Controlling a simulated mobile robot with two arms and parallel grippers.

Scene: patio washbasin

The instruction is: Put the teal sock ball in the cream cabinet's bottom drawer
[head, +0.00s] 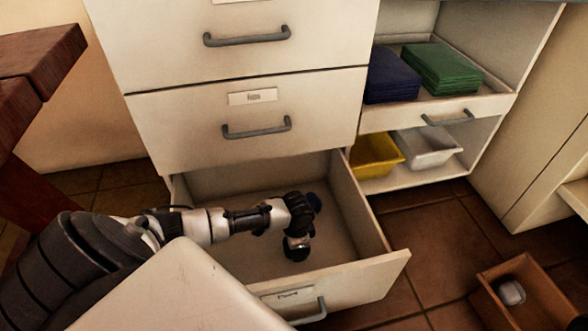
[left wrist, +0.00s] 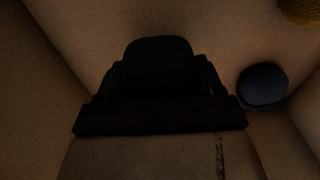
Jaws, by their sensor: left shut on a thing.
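The cream cabinet (head: 240,125) has its bottom drawer (head: 365,272) pulled open. My left gripper (head: 297,248) reaches inside the drawer, over its floor. In the left wrist view the gripper (left wrist: 158,95) is shut on a dark, rounded thing, dim teal in tone, which I take to be the teal sock ball (left wrist: 158,62). The ball is hard to make out in the head view. I cannot tell whether it touches the drawer floor. My right gripper is in neither view.
A dark blue ball (left wrist: 263,86) lies in the drawer beside the gripper, with a yellow thing (left wrist: 300,10) at the corner of the wrist view. Right of the cabinet are a yellow bin (head: 376,156) and a white bin (head: 428,148). A wooden box (head: 545,290) stands on the floor.

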